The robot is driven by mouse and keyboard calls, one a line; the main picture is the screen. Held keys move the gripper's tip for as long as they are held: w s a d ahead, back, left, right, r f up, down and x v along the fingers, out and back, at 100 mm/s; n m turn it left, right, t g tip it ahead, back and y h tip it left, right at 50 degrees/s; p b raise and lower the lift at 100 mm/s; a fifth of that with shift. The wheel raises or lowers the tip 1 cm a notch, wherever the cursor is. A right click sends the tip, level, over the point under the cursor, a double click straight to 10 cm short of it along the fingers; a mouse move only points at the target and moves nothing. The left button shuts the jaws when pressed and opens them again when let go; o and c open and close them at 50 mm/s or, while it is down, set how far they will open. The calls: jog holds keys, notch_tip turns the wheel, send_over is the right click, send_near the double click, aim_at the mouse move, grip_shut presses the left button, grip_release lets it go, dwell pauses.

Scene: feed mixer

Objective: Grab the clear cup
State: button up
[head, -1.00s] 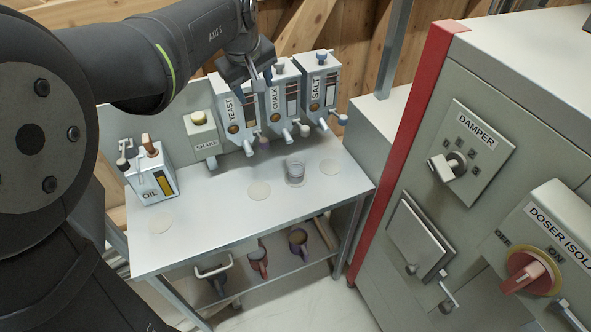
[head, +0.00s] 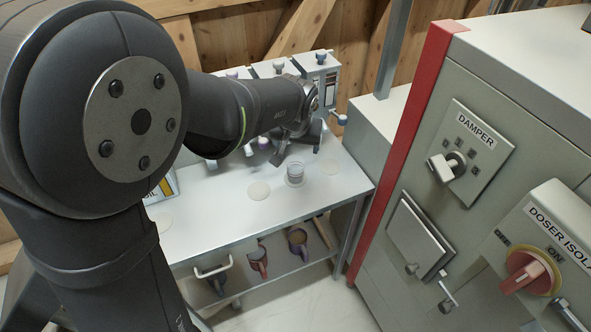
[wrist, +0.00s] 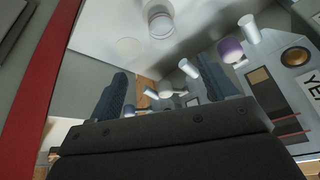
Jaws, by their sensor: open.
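The clear cup (head: 295,173) stands upright on the white bench top (head: 216,211) below the dispensers. In the wrist view, the clear cup (wrist: 158,14) is at the top edge, partly cut off by the frame. My gripper (head: 297,149) is open and empty, just behind and above the cup, in front of the dispensers. In the wrist view, the two dark fingers of my gripper (wrist: 164,86) are spread apart with nothing between them. The cup lies beyond the fingertips and is not touched.
Dispensers with spouts stand behind the bench; one, YEAST (wrist: 272,85), is close to the right finger in the wrist view. Round pale discs (head: 258,190) lie beside the cup. A red post (head: 405,140) and grey cabinet stand right.

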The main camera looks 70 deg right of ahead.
aim_at(295, 163)
jog(key=x, duration=1)
jog(key=shift+f, duration=0.2)
jog(key=shift+w+x, duration=0.15)
jog(key=shift+x, duration=1.15)
jog(key=shift+w+x, duration=0.15)
jog(key=shift+x, duration=1.2)
jog(key=c, duration=1.2)
jog(key=shift+r, duration=0.1)
